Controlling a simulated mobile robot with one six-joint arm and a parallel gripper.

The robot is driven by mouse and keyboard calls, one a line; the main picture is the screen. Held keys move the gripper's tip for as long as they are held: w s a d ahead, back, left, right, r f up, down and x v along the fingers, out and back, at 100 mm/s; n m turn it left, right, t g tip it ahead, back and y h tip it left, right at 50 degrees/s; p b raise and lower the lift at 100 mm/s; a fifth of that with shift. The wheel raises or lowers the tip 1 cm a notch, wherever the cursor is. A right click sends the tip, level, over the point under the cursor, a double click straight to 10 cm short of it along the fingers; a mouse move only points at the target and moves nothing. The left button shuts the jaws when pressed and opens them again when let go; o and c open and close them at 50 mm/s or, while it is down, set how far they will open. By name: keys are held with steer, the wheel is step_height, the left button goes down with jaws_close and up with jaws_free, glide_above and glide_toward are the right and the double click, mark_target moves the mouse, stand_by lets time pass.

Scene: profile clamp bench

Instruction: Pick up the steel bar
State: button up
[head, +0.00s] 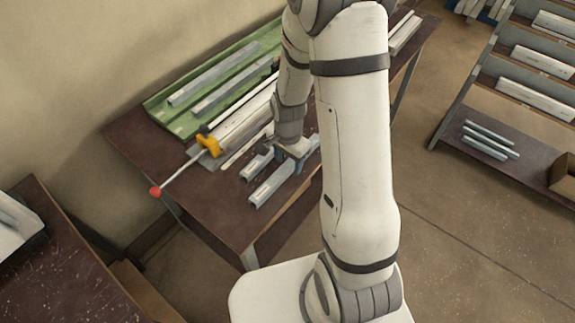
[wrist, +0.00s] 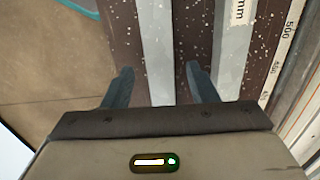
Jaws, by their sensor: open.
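A pale grey steel bar (wrist: 155,45) runs lengthwise between the fingers of my gripper (wrist: 160,86) in the wrist view. The fingers are open, with a gap to the bar on both sides. In the head view my gripper (head: 294,150) is low over the bench, above the bar nearest the front edge (head: 272,187). Part of that bar is hidden by my gripper and arm. A second grey bar (wrist: 232,45) lies to the right, just outside the right finger. Its near end also shows in the head view (head: 255,166).
A scale with numbers (wrist: 278,50) runs along the right of the wrist view. A clamp with a yellow body (head: 209,145) and red-knobbed lever (head: 155,191) stands on the bench (head: 150,140). A green tray (head: 160,108) holds more bars behind. A rack stands at right.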

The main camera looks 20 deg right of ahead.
steer(key=shift+f, duration=0.65)
steer(key=shift+c, duration=0.2)
jaws_close()
